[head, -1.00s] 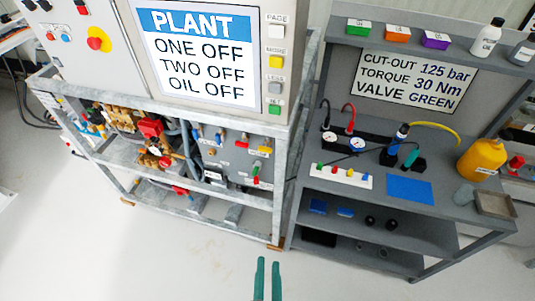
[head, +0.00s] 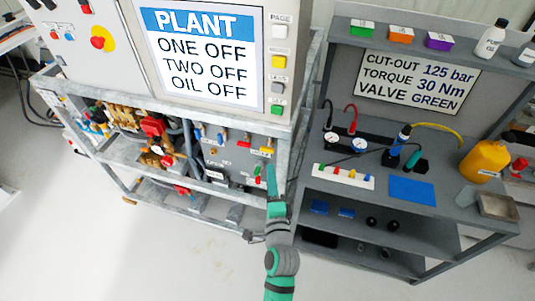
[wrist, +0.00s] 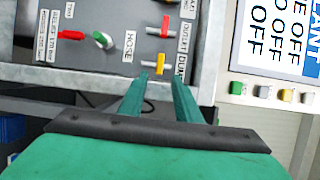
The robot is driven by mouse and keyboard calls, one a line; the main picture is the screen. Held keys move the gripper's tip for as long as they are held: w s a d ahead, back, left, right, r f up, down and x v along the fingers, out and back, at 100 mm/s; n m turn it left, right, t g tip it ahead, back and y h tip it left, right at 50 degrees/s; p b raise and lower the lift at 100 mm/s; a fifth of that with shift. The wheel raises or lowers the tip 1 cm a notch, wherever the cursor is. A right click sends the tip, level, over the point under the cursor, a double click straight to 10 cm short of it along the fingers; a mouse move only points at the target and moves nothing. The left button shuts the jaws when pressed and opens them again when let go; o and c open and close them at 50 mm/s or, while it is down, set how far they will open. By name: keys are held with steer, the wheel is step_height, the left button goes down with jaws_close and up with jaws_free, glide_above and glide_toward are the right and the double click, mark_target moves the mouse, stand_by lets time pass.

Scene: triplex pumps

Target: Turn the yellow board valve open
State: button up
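The yellow board valve (head: 266,151) is a small yellow lever at the right end of the grey valve board, by a white label. In the wrist view its yellow handle (wrist: 160,62) stands just beyond the fingertips, roughly in line with the gap between them. My gripper (wrist: 160,80) is open, its two green fingers apart and nothing held. In the head view my gripper (head: 270,170) reaches up to the board's right side, just below the yellow lever. I cannot tell whether a finger touches the handle.
A red lever (wrist: 164,27) sits beside the yellow one. A red lever (wrist: 72,35) and green knob (wrist: 103,40) are farther left. The galvanised frame (head: 290,150) edges the board closely on the right. A grey bench (head: 440,205) stands to the right.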

mark_target(268, 152)
steer(key=w, duration=0.9)
steer(key=shift+w+a, duration=0.35)
steer(key=shift+c, duration=0.5)
jaws_close()
